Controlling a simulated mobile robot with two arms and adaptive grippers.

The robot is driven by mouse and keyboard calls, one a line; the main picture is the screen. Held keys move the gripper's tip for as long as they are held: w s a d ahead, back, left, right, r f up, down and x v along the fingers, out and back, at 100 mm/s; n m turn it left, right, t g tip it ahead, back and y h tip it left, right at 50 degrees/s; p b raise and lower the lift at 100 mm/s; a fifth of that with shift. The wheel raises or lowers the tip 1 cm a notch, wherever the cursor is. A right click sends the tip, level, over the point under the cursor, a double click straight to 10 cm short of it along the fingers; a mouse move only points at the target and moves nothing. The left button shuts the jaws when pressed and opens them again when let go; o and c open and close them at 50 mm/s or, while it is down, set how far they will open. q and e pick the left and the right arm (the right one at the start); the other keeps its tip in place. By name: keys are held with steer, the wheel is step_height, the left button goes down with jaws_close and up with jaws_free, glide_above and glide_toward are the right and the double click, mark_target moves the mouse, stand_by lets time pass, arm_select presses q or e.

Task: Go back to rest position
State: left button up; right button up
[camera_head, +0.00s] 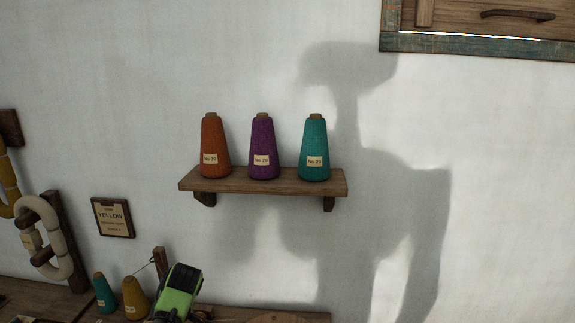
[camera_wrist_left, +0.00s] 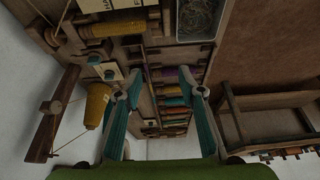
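My left gripper (camera_wrist_left: 160,84) is open in the left wrist view, its two teal fingers spread apart with nothing held between them. In the head view, a green and black part of my left arm shows low, at the bottom edge, in front of the bench. The fingertips cannot be made out there. My right gripper is in neither view.
Orange (camera_head: 215,143), purple (camera_head: 263,143) and teal (camera_head: 314,145) yarn cones stand on a wall shelf (camera_head: 260,184). Teal (camera_head: 105,292) and yellow (camera_head: 134,297) cones stand low left; a yellow cone (camera_wrist_left: 96,105) shows beside my left fingers. A "YELLOW" sign (camera_head: 113,217) hangs nearby.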

arm_select(q)
steer(key=s+d+f+m+t+h, duration=0.1)
steer(key=s+d+f+m, duration=0.25)
steer(key=s, duration=0.35)
steer(key=s+d+f+m+h, duration=0.1)
steer(key=s+d+f+m, duration=0.1)
steer(key=s+f+m, duration=0.35)
steer(key=s+d+r+m+t+h, duration=0.1)
steer(key=s+d+r+m, duration=0.15)
steer(key=s, duration=0.45)
steer(key=s+d+r+m+h, duration=0.1)
steer(key=s+m, duration=0.3)
steer(key=s, duration=0.2)
steer(key=s+d+r+m+t+h, duration=0.1)
steer(key=s+d+r+m, duration=0.1)
steer(key=s+m, duration=0.35)
steer(key=s+f+n+g, duration=0.1)
steer(key=s+f, duration=0.1)
steer(key=f, duration=1.2)
steer(key=s+f+n, duration=0.1)
steer(key=s+f, duration=0.1)
steer(key=f, duration=1.2)
steer(key=s+a+f+g, duration=0.1)
steer(key=s+a+f, duration=0.2)
steer(key=s+f, duration=1.1)
steer(key=shift+s+y, duration=0.3)
steer(key=shift+s, duration=0.75)
